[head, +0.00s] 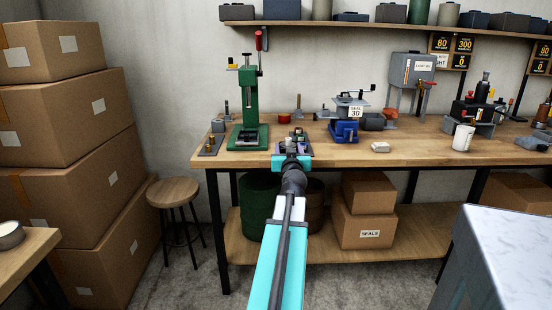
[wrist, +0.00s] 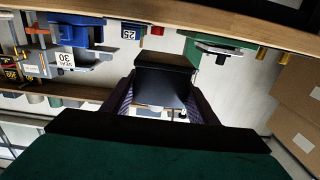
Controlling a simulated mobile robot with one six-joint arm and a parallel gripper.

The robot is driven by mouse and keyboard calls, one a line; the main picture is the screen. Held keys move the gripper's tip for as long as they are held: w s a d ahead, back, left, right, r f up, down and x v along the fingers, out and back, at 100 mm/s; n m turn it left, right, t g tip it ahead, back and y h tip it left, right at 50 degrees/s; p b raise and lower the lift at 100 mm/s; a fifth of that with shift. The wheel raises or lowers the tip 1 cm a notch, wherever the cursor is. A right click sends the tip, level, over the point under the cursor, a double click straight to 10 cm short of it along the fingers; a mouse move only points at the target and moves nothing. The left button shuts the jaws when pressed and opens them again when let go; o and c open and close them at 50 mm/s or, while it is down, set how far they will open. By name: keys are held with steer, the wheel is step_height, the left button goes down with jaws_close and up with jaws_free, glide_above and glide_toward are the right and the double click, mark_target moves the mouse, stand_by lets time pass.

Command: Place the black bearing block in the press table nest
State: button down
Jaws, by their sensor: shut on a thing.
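My gripper (head: 291,152) is at the front edge of the workbench in the head view, just right of the green press. In the wrist view, my gripper (wrist: 162,100) is shut on the black bearing block (wrist: 164,65), a dark boxy piece between the two fingers. The block is mostly hidden in the head view. The green arbor press (head: 248,100) has a red-handled lever and stands on the bench. Its base carries a grey table nest (head: 248,139) under the ram. The green press base with its pale plate also shows upside down in the wrist view (wrist: 208,46).
A stool (head: 174,191) and stacked boxes (head: 67,116) stand left. A pale-topped counter (head: 515,250) is at front right.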

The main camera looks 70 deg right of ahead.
steer(key=shift+m+g+h, duration=0.3)
steer(key=shift+m+g, duration=0.1)
steer(key=shift+g, duration=0.2)
steer(key=shift+s+d+r+b, duration=0.15)
steer(key=shift+s+d+r, duration=0.05)
steer(key=shift+s, duration=0.5)
steer(key=shift+s+d+r+b, duration=0.15)
steer(key=shift+s+d+r, duration=0.1)
steer(key=shift+s, duration=0.45)
steer(key=shift+s+d+r+b, duration=0.15)
steer(key=shift+s+r, duration=0.05)
steer(key=shift+s, duration=0.5)
steer(key=w+d+p, duration=0.1)
steer(key=w+d, duration=0.1)
steer(key=w+d+p, duration=0.2)
steer(key=w, duration=0.1)
steer(key=w+d+p, duration=0.2)
steer(key=w, duration=0.1)
steer(key=shift+w+d+f, duration=0.2)
steer(key=shift+d+f, duration=0.05)
steer(key=shift+f, duration=0.05)
steer(key=w+d+p, duration=0.1)
steer(key=p, duration=0.1)
steer(key=w+d+p, duration=0.1)
steer(key=p, duration=0.1)
steer(key=shift+w+f, duration=0.15)
steer(key=shift+w, duration=0.1)
steer(key=shift+w+d+f+p, duration=0.15)
steer(key=shift+w+p, duration=0.1)
steer(key=shift+p, duration=0.15)
